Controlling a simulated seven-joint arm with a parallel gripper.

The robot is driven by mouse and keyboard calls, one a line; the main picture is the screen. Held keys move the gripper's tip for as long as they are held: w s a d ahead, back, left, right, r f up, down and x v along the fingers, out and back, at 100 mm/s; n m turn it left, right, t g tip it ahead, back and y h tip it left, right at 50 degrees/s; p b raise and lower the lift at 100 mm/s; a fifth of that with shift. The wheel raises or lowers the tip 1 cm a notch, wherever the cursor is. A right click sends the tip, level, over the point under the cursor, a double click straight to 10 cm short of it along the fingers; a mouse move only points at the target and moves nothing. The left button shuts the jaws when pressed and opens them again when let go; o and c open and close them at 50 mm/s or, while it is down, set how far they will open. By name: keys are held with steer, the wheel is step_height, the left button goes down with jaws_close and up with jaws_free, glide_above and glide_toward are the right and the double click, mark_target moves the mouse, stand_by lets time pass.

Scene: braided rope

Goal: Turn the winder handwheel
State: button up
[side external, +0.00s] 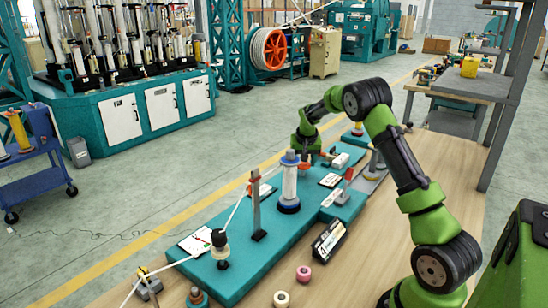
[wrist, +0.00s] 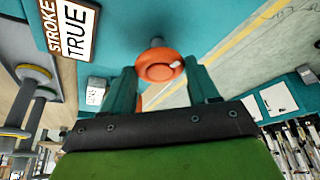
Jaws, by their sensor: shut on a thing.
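The winder handwheel (wrist: 158,67) is a small orange-red disc on a short shaft in the wrist view, with a small pale spot on its right side. My gripper (wrist: 164,80) has its two teal fingers on either side of it, shut on it. In the side external view, my gripper (side external: 304,154) points down at the far part of the teal bench (side external: 262,250), behind the white spool (side external: 289,185). A little orange-red shows beneath it there; the grip itself is mostly hidden.
A post with a red top (side external: 256,205) and a rope guide (side external: 220,245) stand on the near part of the bench. A sign reading "STROKE TRUE" (wrist: 72,28) is close by at upper left in the wrist view. Pink and cream rolls (side external: 303,273) lie on the wooden table.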

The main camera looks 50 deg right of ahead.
steer(key=shift+m+g, duration=0.4)
steer(key=shift+m, duration=0.7)
steer(key=o, duration=1)
steer(key=shift+o, duration=0.2)
steer(key=v, duration=1.7)
steer(key=shift+a, duration=0.35)
steer(key=shift+f, duration=0.15)
